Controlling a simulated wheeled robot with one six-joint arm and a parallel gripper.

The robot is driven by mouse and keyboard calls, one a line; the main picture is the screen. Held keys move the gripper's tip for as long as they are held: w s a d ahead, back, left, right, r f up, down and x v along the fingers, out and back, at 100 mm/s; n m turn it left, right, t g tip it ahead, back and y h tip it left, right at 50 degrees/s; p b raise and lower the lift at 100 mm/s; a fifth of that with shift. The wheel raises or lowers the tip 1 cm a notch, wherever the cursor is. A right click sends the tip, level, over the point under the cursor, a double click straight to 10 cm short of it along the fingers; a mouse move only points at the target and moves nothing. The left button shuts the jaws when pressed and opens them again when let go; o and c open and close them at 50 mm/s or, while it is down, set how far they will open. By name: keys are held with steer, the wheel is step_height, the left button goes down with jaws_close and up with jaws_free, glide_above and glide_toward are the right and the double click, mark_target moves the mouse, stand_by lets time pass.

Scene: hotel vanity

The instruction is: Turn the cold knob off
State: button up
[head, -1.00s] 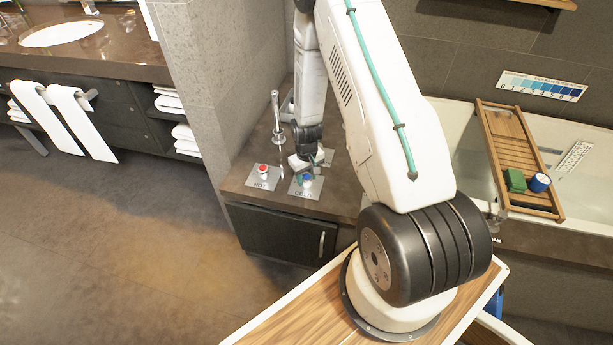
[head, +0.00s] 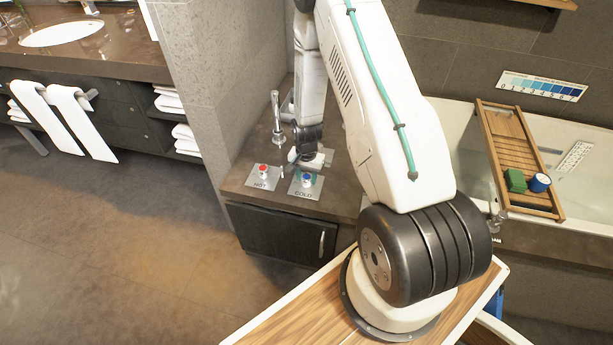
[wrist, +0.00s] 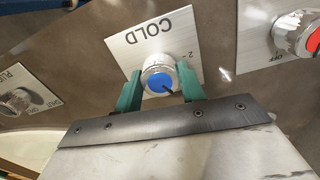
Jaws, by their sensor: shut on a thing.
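The cold knob (wrist: 158,76) is a silver dial with a blue cap, on a metal plate (wrist: 133,40) lettered COLD. A dark pointer line on the cap points to the lower right in the wrist view. My gripper (wrist: 159,88) has its green fingers on either side of the knob and is shut on it. In the head view the cold knob (head: 307,179) shows its blue top just in front of my gripper (head: 304,171). The fingers partly hide the knob's sides and the plate's scale; a "2" mark shows beside the knob.
The red-capped hot knob (wrist: 301,34) stands on its own plate close by, right in the wrist view and left in the head view. An upright metal spout (head: 277,117) stands behind the hot knob.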

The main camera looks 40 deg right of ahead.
mark_target(306, 177)
steer(key=m, duration=0.5)
steer(key=shift+m, duration=0.3)
stand_by(0.4)
steer(key=o, duration=1)
steer(key=shift+r, duration=0.1)
step_height(306, 177, up, 8)
steer(key=shift+a+f, duration=0.1)
steer(key=shift+f, duration=0.05)
